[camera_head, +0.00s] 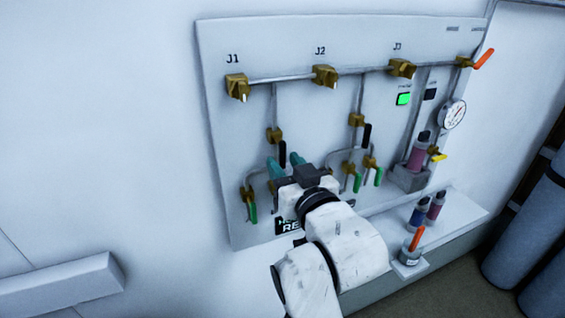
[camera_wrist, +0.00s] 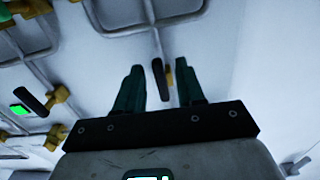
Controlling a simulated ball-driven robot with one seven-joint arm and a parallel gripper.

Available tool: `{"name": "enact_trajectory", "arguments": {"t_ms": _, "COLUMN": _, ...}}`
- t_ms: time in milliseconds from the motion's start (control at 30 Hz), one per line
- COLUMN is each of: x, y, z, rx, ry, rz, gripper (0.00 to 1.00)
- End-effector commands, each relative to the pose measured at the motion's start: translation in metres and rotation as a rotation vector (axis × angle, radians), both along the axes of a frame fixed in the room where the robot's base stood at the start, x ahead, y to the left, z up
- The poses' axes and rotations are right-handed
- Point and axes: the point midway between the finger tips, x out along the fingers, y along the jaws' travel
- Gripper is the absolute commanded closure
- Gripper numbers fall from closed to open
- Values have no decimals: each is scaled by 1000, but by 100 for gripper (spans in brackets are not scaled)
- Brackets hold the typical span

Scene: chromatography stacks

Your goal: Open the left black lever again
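The left black lever (camera_head: 283,154) points straight down beside its brass valve (camera_head: 273,135) on the white panel, below the J1–J2 pipe. My gripper (camera_head: 285,162) is open in front of the panel, its two teal fingers spread around the lower end of this lever. In the wrist view, a black lever (camera_wrist: 158,78) shows in the gap between the fingers, apart from both as far as I can see. Whether the fingertips reach past the lever in depth I cannot tell. The right black lever (camera_head: 367,134) also points down; my gripper is away from it.
Green levers hang low on the panel, at the left (camera_head: 253,213) and right (camera_head: 378,176) of my gripper. Thin pipes run close around them.

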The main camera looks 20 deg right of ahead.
Motion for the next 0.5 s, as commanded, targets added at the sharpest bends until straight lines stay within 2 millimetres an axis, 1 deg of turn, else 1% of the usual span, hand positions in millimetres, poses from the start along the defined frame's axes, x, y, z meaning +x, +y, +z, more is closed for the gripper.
{"name": "enact_trajectory", "arguments": {"t_ms": 100, "x": -24, "y": 0, "z": -3, "rx": -2, "ry": -1, "rz": 2, "gripper": 62}}
{"name": "enact_trajectory", "arguments": {"t_ms": 300, "x": -61, "y": 0, "z": -3, "rx": -2, "ry": 0, "rz": 1, "gripper": 62}}
{"name": "enact_trajectory", "arguments": {"t_ms": 400, "x": -75, "y": 0, "z": -2, "rx": -1, "ry": -1, "rz": 1, "gripper": 62}}
{"name": "enact_trajectory", "arguments": {"t_ms": 500, "x": -83, "y": 0, "z": -1, "rx": 0, "ry": -1, "rz": 0, "gripper": 62}}
